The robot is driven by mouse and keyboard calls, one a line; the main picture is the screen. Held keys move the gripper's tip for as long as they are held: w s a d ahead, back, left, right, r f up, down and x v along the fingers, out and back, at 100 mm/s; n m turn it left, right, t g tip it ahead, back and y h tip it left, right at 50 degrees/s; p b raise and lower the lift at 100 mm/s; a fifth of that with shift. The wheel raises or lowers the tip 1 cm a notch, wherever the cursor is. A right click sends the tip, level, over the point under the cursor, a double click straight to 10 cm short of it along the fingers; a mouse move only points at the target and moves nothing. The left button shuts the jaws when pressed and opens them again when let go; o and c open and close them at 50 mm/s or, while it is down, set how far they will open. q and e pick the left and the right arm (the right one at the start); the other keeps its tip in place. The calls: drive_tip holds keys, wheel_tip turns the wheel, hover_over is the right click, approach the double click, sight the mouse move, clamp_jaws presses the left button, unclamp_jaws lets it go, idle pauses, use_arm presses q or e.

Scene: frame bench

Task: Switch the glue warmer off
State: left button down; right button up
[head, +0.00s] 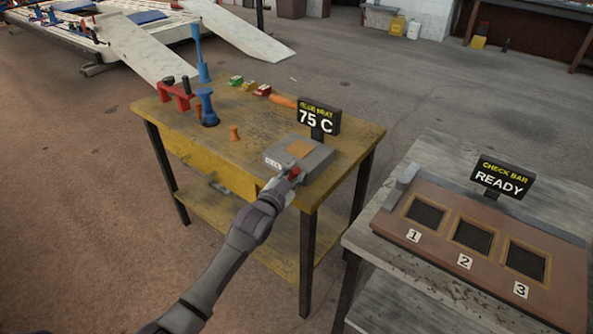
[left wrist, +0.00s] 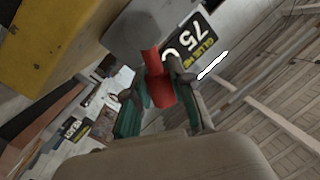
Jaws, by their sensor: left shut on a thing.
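The glue warmer (head: 318,160) is a grey box with an orange-brown patch on top, at the front right corner of the yellow bench. Its black sign (head: 319,119) reads 75 C. A red lever (head: 294,173) sticks out from the box's front side. My left gripper (head: 289,180) is at the lever. In the left wrist view the red lever (left wrist: 160,92) lies between the fingers of my left gripper (left wrist: 163,95), which is shut on it. The grey box (left wrist: 135,25) is just beyond it. The fingers partly hide the lever. My right gripper is not in view.
The yellow bench (head: 238,160) also holds a red clamp-like tool (head: 176,91), blue tools (head: 207,105) and small coloured blocks (head: 248,86). To the right stands a grey table with a check bar (head: 400,220) of numbered recesses; its sign (head: 502,180) reads READY. Open floor lies left.

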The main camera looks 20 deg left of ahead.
use_arm(q)
drive_tip(key=n+p, duration=0.1)
drive_tip(key=a+n, duration=0.1)
drive_tip(key=shift+w+r+n+g+p, duration=0.2)
drive_tip(key=shift+r+n+g+p, duration=0.1)
drive_tip(key=shift+r+p, duration=0.05)
drive_tip(key=shift+w+a+n+p, duration=0.1)
drive_tip(key=shift+a+n+p, duration=0.25)
drive_tip(key=shift+n, duration=0.45)
drive_tip(key=shift+w+a+n+g+h, duration=0.15)
drive_tip(key=shift+a+n+g+h, duration=0.25)
drive_tip(key=shift+n, duration=0.4)
drive_tip(key=shift+w+a+f+n+b, duration=0.15)
drive_tip(key=shift+a+n+b, duration=0.15)
drive_tip(key=shift+n, duration=0.25)
drive_tip(key=shift+a+f+n+b, duration=0.15)
drive_tip(key=shift+a+n+b, duration=0.15)
drive_tip(key=shift+n, duration=0.25)
drive_tip(key=n+b, duration=0.1)
drive_tip(key=n+h+b, duration=0.1)
drive_tip(key=shift+w+a+f+n+g, duration=0.2)
drive_tip(key=shift+a+f+n+g, duration=0.1)
drive_tip(key=shift+a+f+g, duration=0.1)
drive_tip(key=shift+a+n+h+b, duration=0.3)
drive_tip(key=shift+n+b, duration=0.3)
drive_tip(key=shift+b, duration=0.3)
